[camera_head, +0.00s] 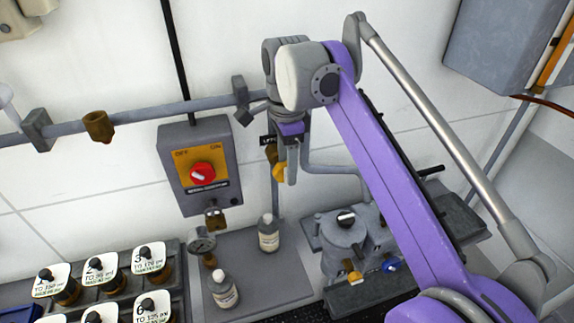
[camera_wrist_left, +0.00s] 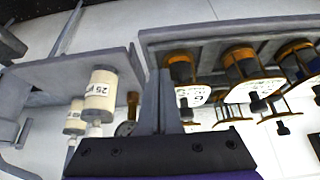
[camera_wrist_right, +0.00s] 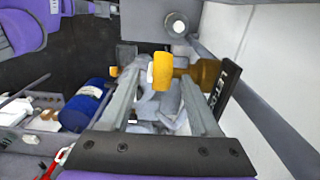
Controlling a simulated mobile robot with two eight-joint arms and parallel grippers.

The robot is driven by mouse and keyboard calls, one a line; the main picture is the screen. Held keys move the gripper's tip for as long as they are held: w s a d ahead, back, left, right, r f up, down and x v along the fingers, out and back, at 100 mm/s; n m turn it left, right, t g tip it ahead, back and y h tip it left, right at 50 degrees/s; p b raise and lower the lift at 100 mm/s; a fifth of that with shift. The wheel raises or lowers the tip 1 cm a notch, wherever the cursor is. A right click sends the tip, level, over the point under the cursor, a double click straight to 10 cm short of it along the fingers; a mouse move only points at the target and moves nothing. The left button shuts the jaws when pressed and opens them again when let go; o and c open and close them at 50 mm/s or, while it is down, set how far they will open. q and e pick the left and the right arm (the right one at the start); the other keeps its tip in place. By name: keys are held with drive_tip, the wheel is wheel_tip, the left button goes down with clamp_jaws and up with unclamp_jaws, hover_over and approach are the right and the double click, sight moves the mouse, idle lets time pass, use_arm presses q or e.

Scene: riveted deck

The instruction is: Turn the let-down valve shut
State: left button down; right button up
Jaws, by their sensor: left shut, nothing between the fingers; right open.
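The let-down valve has a yellow handle (camera_head: 279,171) and sits below a small black label on the wall pipework in the head view. In the right wrist view its yellow handle (camera_wrist_right: 163,66) and brass body (camera_wrist_right: 203,74) show beside a black label (camera_wrist_right: 228,88) reading "LET". My right gripper (camera_head: 291,172) is at the valve. In the right wrist view its fingers (camera_wrist_right: 158,82) are open, with the handle between them near the tips; I cannot tell whether they touch it. My left gripper (camera_wrist_left: 167,75) is shut and empty, seen only in its wrist view.
A switch box (camera_head: 202,172) with a red knob hangs left of the valve. Two bottles (camera_head: 268,236) (camera_head: 223,291) stand on a grey shelf below. A rack (camera_head: 175,262) with numbered tags is at lower left. A grey lidded vessel (camera_head: 342,240) stands right of the bottles.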

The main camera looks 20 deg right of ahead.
clamp_jaws()
idle(0.3)
